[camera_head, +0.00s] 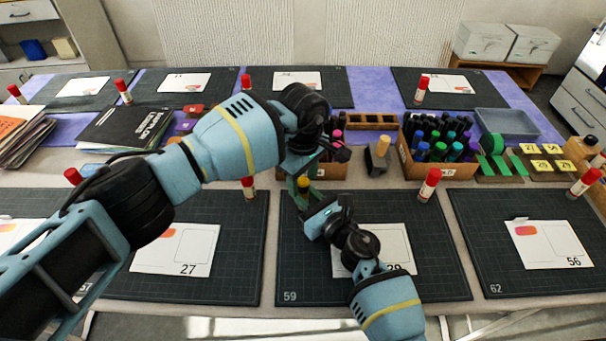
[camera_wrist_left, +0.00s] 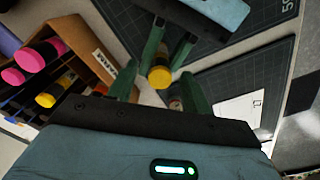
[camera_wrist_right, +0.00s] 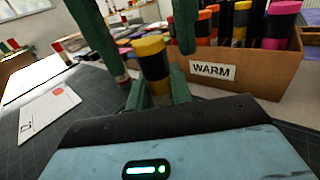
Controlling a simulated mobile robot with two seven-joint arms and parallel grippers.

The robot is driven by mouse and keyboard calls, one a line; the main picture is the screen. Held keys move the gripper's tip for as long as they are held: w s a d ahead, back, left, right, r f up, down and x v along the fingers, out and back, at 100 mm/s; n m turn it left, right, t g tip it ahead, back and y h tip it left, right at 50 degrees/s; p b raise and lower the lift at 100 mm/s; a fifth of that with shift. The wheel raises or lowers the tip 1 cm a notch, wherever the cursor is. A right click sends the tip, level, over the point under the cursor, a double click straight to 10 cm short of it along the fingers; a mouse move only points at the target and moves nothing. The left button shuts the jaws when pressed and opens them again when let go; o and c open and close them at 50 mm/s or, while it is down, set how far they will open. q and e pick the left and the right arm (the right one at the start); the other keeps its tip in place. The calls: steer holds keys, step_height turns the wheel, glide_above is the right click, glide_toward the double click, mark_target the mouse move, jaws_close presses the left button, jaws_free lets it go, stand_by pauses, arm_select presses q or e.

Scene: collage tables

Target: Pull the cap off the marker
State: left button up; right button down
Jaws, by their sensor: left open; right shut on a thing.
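A marker with a black body and yellow cap (camera_wrist_right: 150,46) stands roughly upright in my right gripper (camera_wrist_right: 159,88), which is shut on its lower part. The yellow cap shows end-on in the left wrist view (camera_wrist_left: 160,77) and small in the head view (camera_head: 303,183). My left gripper (camera_head: 301,172) is open above it. In the right wrist view its two green fingers come down on either side of the cap, with visible gaps. My right gripper also shows in the left wrist view, its fingers just beyond the cap. The head view partly hides the marker behind the grippers.
A cardboard box labelled WARM (camera_wrist_right: 246,72) with several markers stands close by. Another marker box (camera_head: 435,168) is to the right. Glue sticks (camera_head: 429,186) stand near the cutting mats (camera_head: 430,270). A stamp-like block (camera_head: 378,158) stands between the boxes.

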mark_target(303, 180)
arm_select(q)
steer(key=shift+c, duration=0.4)
jaws_close()
steer(key=shift+r, duration=0.55)
stand_by(0.3)
steer(key=shift+r, duration=0.65)
steer(key=shift+r, duration=0.1)
steer(key=shift+r, duration=1.9)
arm_select(e)
steer(key=c, duration=1.2)
jaws_free()
steer(key=shift+o, duration=0.2)
